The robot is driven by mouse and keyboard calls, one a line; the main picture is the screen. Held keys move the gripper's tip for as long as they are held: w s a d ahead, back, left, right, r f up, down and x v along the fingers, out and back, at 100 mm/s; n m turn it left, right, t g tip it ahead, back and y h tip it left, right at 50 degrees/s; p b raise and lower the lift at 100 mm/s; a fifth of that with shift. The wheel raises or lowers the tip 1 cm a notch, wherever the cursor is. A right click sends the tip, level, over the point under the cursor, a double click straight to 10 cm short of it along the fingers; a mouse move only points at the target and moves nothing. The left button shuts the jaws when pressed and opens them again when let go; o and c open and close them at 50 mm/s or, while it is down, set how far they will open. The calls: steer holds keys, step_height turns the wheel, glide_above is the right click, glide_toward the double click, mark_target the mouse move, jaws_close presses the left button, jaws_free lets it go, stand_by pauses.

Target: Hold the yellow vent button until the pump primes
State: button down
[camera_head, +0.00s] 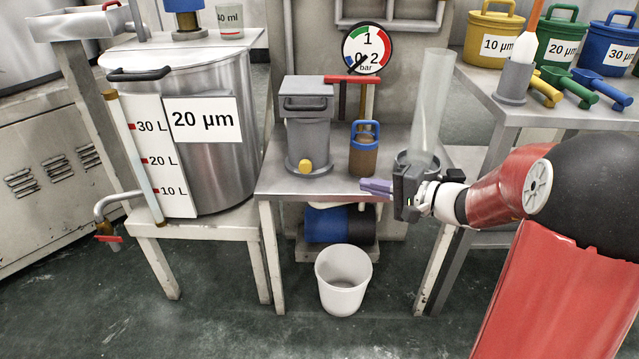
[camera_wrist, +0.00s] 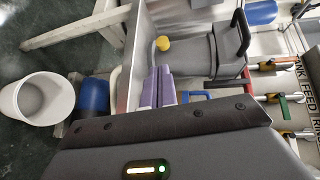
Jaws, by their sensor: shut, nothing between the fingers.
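The yellow vent button (camera_head: 305,166) sits low on the front of a grey pump housing (camera_head: 309,130) on the small middle table. In the wrist view the button (camera_wrist: 163,43) shows beyond my fingertips, apart from them. My gripper (camera_head: 364,186) is to the right of the button, in front of the table, its purple fingers pointing left. In the wrist view the fingers of my gripper (camera_wrist: 159,72) lie together, shut and empty. A round gauge (camera_head: 367,49) with a needle and bar marks stands behind the pump.
A brown canister with a blue handle (camera_head: 364,150) stands right of the pump, close to my gripper. A clear tube (camera_head: 432,105) rises behind my wrist. A white bucket (camera_head: 343,280) and a blue motor (camera_head: 338,224) are below. A large steel tank (camera_head: 215,130) stands left.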

mark_target(310, 170)
steer(key=shift+w+d, duration=0.2)
steer(key=p+x, duration=0.1)
steer(key=x, duration=1.3)
steer(key=shift+p, duration=0.3)
steer(key=shift+w, duration=0.1)
